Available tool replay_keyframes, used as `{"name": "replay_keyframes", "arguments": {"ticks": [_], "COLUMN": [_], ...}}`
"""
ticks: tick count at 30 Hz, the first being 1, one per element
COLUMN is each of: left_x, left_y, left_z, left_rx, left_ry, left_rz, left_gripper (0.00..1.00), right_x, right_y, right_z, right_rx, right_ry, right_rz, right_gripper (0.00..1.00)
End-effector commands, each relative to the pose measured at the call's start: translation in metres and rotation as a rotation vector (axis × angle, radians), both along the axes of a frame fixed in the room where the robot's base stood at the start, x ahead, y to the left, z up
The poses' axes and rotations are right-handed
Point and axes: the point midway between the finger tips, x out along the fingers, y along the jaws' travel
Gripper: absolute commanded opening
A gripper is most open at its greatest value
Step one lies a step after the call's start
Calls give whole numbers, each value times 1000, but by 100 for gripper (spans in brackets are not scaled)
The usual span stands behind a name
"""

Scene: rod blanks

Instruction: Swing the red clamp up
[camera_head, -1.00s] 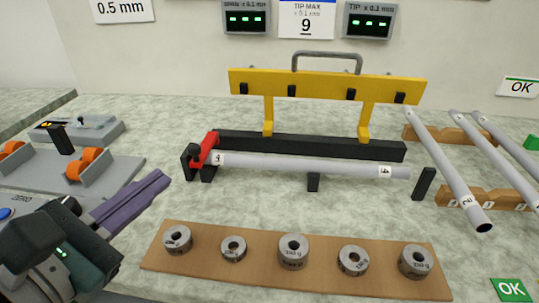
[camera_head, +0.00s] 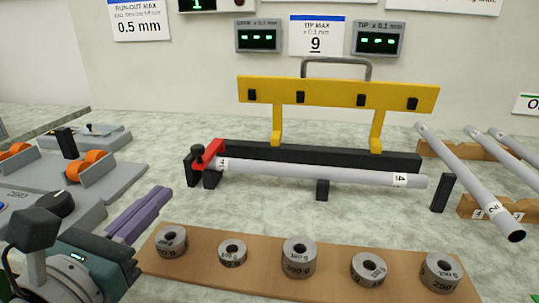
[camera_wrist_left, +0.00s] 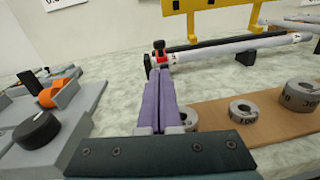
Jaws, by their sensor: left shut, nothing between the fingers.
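The red clamp (camera_head: 209,158) sits at the left end of a grey rod (camera_head: 300,173) labelled 4, on a black fixture. It has a black knob on top and looks closed across the rod's end. In the left wrist view the clamp (camera_wrist_left: 170,59) shows just beyond my fingertips. My left gripper (camera_head: 163,194) has purple fingers pressed together and empty, to the left of and in front of the clamp, apart from it. Its fingers also show in the left wrist view (camera_wrist_left: 161,76). My right gripper is in neither view.
A yellow guard bar (camera_head: 335,93) with a handle stands behind the rod. A wooden board (camera_head: 205,269) with several metal weights lies in front. A grey device with orange rollers (camera_head: 86,165) is at left. More rods rest on wooden racks (camera_head: 490,209) at right.

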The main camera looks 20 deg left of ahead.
Motion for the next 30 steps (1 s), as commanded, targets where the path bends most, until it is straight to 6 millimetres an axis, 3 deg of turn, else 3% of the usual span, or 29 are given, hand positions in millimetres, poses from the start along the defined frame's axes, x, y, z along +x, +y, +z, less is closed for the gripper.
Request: {"name": "replay_keyframes", "arguments": {"ticks": [6, 12, 18, 30], "left_x": [42, 70, 79, 79], "left_y": [7, 11, 12, 12], "left_z": [0, -1, -1, 1], "left_rx": [0, -1, 1, -1], "left_ry": [-3, -2, 1, 6], "left_rz": [1, 0, -1, -1], "left_gripper": [0, 0, 0, 0], "right_x": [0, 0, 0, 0], "right_y": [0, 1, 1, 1], "right_z": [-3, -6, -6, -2], "right_rx": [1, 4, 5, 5], "right_ry": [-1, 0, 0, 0], "right_rz": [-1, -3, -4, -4], "right_gripper": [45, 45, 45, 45]}}
